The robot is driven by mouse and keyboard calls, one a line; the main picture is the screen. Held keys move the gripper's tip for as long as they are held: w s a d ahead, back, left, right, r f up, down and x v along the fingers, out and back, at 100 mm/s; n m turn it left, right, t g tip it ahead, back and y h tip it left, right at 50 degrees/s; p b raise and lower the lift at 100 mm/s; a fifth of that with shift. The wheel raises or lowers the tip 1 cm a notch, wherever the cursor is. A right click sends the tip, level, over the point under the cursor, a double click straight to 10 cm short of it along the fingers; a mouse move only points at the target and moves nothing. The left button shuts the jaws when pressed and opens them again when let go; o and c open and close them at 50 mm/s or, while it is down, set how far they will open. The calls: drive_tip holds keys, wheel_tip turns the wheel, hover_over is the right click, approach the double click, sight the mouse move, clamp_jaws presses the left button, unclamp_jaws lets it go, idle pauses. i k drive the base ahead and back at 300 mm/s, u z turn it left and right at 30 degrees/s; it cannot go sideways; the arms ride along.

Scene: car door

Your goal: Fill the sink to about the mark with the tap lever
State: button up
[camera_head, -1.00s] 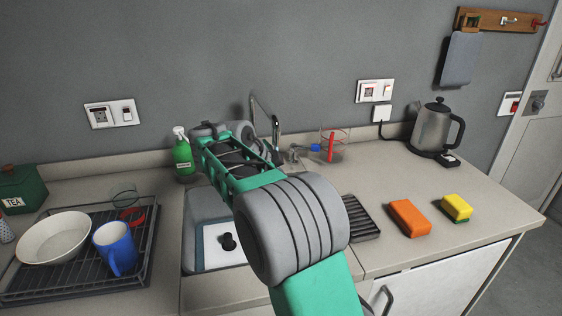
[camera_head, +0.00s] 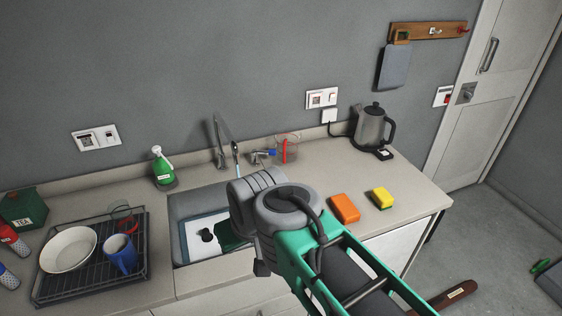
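The sink (camera_head: 180,214) is set into the counter left of centre. A pale panel with a black knob-like piece (camera_head: 206,235) shows inside it. I cannot make out a fill mark or a clear water level. The curved metal tap (camera_head: 218,136) stands behind the sink, with no stream visible from its spout. My grey and green arm covers the sink's right side and the counter in front. My gripper's fingers cannot be made out; they seem hidden behind the arm.
A drying rack (camera_head: 140,262) with a bowl (camera_head: 68,249) and blue mug (camera_head: 121,254) is on the left. A glass (camera_head: 288,146), orange sponge (camera_head: 345,208), yellow sponge (camera_head: 382,198) and kettle (camera_head: 371,127) are on the right.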

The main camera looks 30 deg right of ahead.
sight(254, 152)
drive_tip(key=z, duration=0.05)
drive_tip(key=k, duration=0.8)
drive_tip(key=u, duration=0.65)
drive_tip(key=i, duration=1.3)
drive_tip(key=z, duration=0.85)
